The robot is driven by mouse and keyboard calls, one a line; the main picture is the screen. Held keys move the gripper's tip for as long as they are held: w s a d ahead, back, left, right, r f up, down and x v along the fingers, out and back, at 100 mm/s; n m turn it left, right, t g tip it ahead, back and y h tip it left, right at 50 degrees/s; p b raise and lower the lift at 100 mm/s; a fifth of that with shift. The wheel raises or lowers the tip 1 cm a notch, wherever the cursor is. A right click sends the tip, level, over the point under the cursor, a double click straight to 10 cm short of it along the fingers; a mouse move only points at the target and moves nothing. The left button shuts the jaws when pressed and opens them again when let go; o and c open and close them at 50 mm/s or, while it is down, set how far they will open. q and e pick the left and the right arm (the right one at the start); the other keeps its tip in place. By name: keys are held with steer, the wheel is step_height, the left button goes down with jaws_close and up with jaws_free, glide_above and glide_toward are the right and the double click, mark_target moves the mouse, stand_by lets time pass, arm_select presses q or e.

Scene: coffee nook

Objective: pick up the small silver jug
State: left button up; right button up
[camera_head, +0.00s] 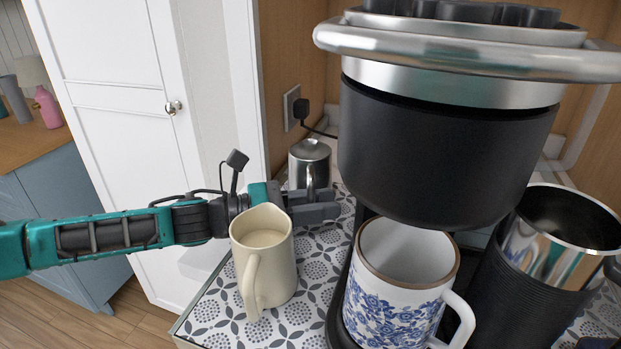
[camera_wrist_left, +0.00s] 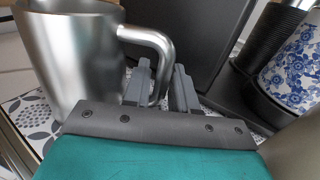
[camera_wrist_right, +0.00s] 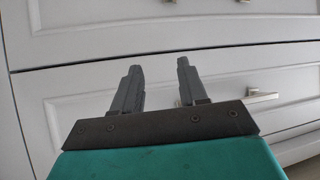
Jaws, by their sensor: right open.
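The small silver jug (camera_head: 309,163) stands upright on the patterned counter, behind the cream jug. It looms large at the left of the left wrist view (camera_wrist_left: 75,55). My left gripper (camera_head: 322,205) reaches in low at its near side. In the left wrist view, the jug's curved handle (camera_wrist_left: 160,48) comes down between the two fingers of the left gripper (camera_wrist_left: 163,85). Whether both fingers press on the handle is not clear. My right gripper (camera_wrist_right: 158,85) is open and empty, in front of white drawers, and is out of the head view.
A cream jug (camera_head: 265,260) stands close beside my left wrist. A black coffee machine (camera_head: 445,150) overhangs a blue-flowered mug (camera_head: 395,300) to the right. A dark cylinder with a shiny rim (camera_head: 540,260) stands at far right. A socket with a plug (camera_head: 296,108) is behind.

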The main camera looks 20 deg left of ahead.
arm_select(q)
steer(key=shift+w+d, duration=0.15)
steer(key=shift+d, duration=0.15)
steer(key=shift+c, duration=0.2)
jaws_close()
steer(key=shift+r, duration=0.1)
